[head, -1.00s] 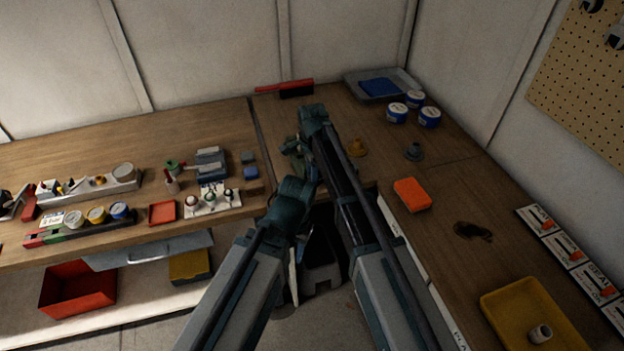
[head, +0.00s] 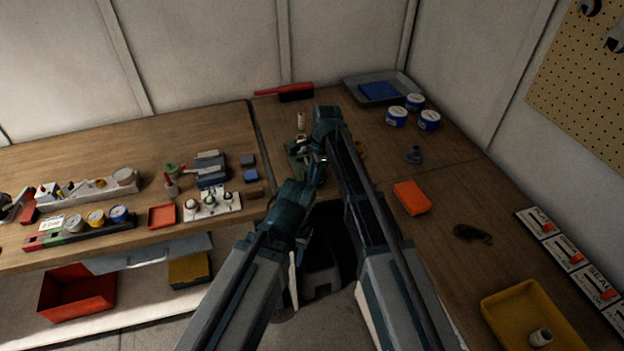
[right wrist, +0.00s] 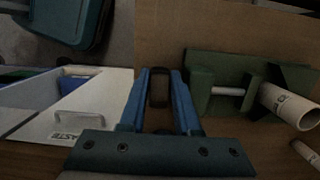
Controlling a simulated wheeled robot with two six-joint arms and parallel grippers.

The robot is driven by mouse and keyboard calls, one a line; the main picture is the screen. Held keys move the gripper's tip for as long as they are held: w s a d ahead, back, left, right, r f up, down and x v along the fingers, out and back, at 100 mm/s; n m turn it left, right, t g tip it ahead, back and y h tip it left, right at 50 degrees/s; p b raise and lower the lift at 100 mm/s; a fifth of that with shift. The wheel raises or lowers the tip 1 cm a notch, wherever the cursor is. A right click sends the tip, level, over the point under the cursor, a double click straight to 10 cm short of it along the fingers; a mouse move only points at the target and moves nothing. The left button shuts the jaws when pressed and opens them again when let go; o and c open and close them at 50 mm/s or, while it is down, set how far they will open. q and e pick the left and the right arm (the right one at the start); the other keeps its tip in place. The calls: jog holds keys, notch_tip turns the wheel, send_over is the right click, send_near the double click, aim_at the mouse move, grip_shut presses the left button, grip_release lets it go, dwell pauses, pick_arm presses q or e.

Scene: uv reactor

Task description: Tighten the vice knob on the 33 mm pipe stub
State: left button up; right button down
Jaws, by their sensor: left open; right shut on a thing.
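The green vice (right wrist: 203,82) stands at the right in the right wrist view, with a white pipe stub (right wrist: 289,105) lying in it. In the head view the vice (head: 292,149) is partly hidden by my right arm. My right gripper (right wrist: 159,84) is shut on a dark knob-like piece (right wrist: 158,93) beside the vice's left side, which looks like its knob. In the head view my right gripper is mostly hidden behind its own wrist. My left gripper (head: 314,178) is open, just below the vice, and its fingertips are hard to see.
Another white pipe stub (head: 301,120) lies behind the vice. A grey flanged part (head: 412,154), an orange block (head: 412,197) and blue-white tubs (head: 396,117) are on the right bench. A yellow tray (head: 497,312) is nearer.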

jog(key=y, duration=0.1)
jog(key=y+b, duration=0.1)
jog(key=shift+w+d+f+g+y+b, duration=0.1)
jog(key=shift+d+f+g+y+b, duration=0.05)
jog(key=shift+d+g+y+b, duration=0.2)
jog(key=g+y+b, duration=0.1)
jog(key=y+b, duration=0.1)
jog(key=b, duration=0.1)
jog(key=g+y+b, duration=0.1)
jog(key=y+b, duration=0.2)
jog(key=shift+w+d+f+b, duration=0.15)
jog(key=shift+d+b, duration=0.25)
jog(key=shift+d+y+b, duration=0.1)
jog(key=shift+y+b, duration=0.65)
jog(key=shift+b, duration=0.25)
jog(key=shift+r+g+y+b, duration=0.25)
jog(key=shift+y+b, duration=0.15)
jog(key=shift+b, duration=0.05)
jog(key=c, duration=0.9)
grip_release()
jog(key=shift+r, duration=0.1)
